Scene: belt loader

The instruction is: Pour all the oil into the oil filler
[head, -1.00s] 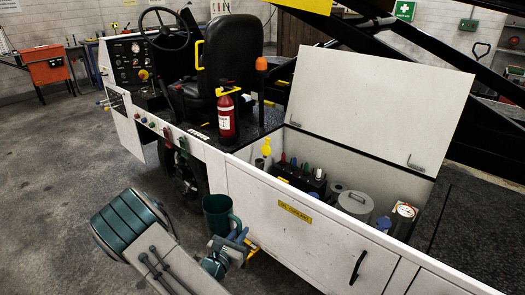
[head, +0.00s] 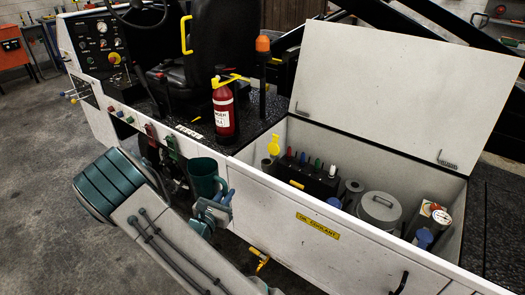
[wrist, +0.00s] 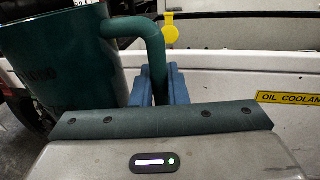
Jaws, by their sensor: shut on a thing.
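A dark green oil jug (head: 204,178) stands upright in the head view, beside the white side panel of the loader. It also shows in the wrist view (wrist: 60,60), with its handle (wrist: 155,50) between blue fingers. My gripper (head: 216,208) is shut on that handle; it also shows in the wrist view (wrist: 160,88). The oil inside the jug cannot be seen. A yellow funnel-like piece (head: 273,146) sticks up at the left end of the open compartment; it also shows in the wrist view (wrist: 170,27). Whether it marks the oil filler I cannot tell.
A red fire extinguisher (head: 224,108) stands on the deck. A yellow "OIL COOLANT" label (head: 317,226) marks the side panel.

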